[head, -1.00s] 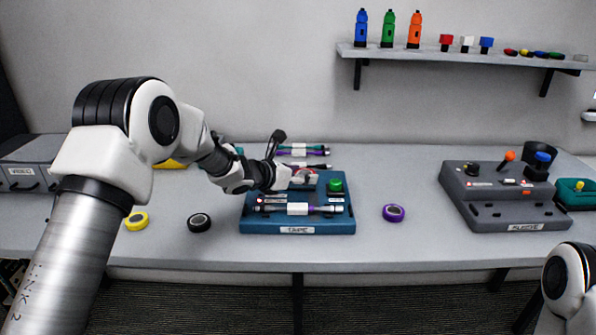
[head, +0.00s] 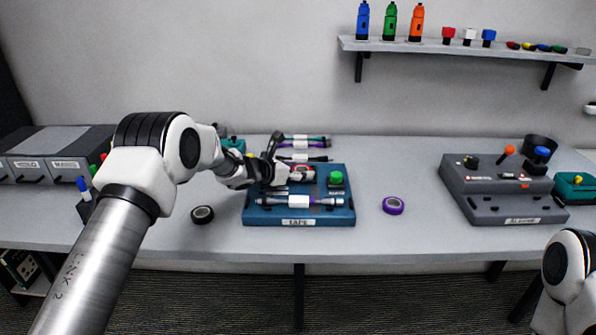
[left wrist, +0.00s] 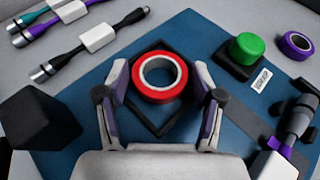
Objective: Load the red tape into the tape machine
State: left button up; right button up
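The red tape (left wrist: 160,78) is a ring lying flat between the fingers of my left gripper (left wrist: 160,82) in the left wrist view. The fingers stand close against its left and right sides. Beneath it is a black diamond-shaped frame on the blue tape machine (head: 298,215); whether the tape rests on the machine there I cannot tell. In the head view my left gripper (head: 296,174) is over the machine's back half, left of the green button (head: 336,178). The green button also shows in the left wrist view (left wrist: 246,48). My right gripper is out of view.
A cable with a white sleeve (head: 299,202) lies across the machine's front. A black tape (head: 203,214) lies left, a purple tape (head: 393,205) right. More cables (head: 305,140) lie behind. The sleeve machine (head: 510,205) stands at the right.

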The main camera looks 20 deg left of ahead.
pick_arm(q)
jog(key=shift+r, duration=0.15)
jog(key=shift+s+a, duration=0.2)
jog(key=shift+s, duration=0.05)
jog(key=b+v, duration=0.1)
jog(key=v, duration=0.6)
jog(key=shift+d, duration=0.1)
dwell(0.6)
